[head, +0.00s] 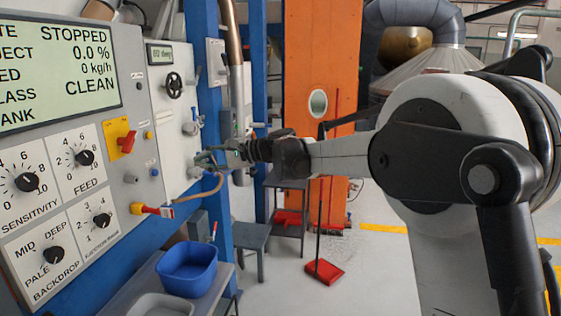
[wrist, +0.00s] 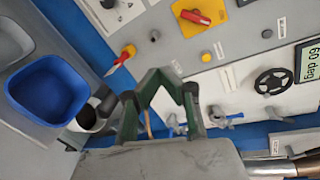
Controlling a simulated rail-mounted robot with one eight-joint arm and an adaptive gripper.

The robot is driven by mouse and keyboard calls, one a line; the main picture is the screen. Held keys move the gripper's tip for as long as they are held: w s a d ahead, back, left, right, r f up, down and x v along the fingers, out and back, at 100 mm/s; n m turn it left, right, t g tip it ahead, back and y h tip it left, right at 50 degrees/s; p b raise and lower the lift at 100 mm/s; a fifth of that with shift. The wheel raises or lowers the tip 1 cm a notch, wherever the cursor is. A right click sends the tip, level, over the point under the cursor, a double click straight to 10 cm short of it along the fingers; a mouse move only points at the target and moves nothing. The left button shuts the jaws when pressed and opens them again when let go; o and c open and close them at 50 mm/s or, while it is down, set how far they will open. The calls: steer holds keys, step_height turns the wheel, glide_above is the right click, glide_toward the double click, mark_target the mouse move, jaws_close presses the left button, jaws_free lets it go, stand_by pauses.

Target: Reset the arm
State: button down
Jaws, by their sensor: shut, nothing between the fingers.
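My gripper (head: 207,158) is at the end of my arm, which reaches leftward across the head view. It is close in front of the white part of the control panel (head: 172,128). In the wrist view my gripper (wrist: 160,78) shows green fingers, shut with nothing between them. The panel (wrist: 232,47) lies beyond the fingers there. I cannot tell whether the fingers touch any fitting on it.
A display (head: 62,60) reads STOPPED and CLEAN. Knobs, a red-and-yellow switch (head: 126,141) and a black handwheel (head: 173,86) stick out from the panel. A blue tub (head: 187,268) stands on a grey bench below. An orange column (head: 312,70) rises behind my arm.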

steer(key=s+d+f+n+t+h, duration=0.1)
steer(key=s+d+f+h, duration=0.4)
steer(key=s+d, duration=0.8)
steer(key=s+d+f+n+t+h, duration=0.2)
steer(key=s+d+f+h, duration=0.3)
steer(key=s+d, duration=0.8)
steer(key=s+d+f+n+t+h, duration=0.1)
steer(key=s+d+f+n+h, duration=0.2)
steer(key=s+d, duration=1)
steer(key=d+f+h, duration=0.2)
steer(key=d, duration=0.1)
steer(key=shift+f+t, duration=0.15)
steer(key=shift+t, duration=0.15)
